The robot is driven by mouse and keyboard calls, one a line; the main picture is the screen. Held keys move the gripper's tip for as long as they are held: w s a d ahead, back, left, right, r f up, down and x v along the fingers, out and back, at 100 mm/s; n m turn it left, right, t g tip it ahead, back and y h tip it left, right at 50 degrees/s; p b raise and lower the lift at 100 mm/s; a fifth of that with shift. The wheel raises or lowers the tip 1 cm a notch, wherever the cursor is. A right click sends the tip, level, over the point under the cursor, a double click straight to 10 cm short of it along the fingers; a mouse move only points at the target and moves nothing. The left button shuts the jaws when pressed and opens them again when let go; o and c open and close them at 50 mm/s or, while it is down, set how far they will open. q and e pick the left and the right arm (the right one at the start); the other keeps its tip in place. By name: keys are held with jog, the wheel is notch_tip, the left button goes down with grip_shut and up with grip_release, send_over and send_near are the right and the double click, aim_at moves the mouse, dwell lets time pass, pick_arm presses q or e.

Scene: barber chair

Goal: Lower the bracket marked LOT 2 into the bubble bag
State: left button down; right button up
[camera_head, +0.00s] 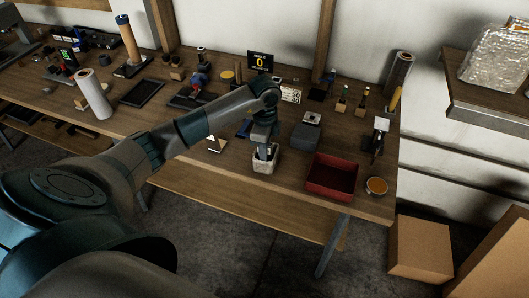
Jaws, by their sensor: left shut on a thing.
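My left gripper (264,151) reaches in from the left and points down at the front of the bench. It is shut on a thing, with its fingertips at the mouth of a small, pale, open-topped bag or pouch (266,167). The held thing is mostly hidden by the fingers and the pouch, so I cannot read a LOT 2 mark or tell how deep it sits. The pale pouch stands upright on the bench and looks like the bubble bag, but its texture is too small to be sure. My right gripper is not in view.
A red open tray (331,188) stands right of the pouch, with a grey box (305,136) behind it and a round amber dish (376,186) at the corner. A silvery bag (497,62) sits on the right shelf. The wooden bench (205,170) has free room at its front left.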

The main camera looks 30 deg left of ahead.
pick_arm(q)
jog(key=c, duration=1.7)
grip_release()
jog(key=shift+r, duration=0.5)
notch_tip(320, 180, up, 7)
jog(key=shift+f+b, duration=0.2)
jog(key=shift+b, duration=0.85)
jog(key=shift+r, duration=4.95)
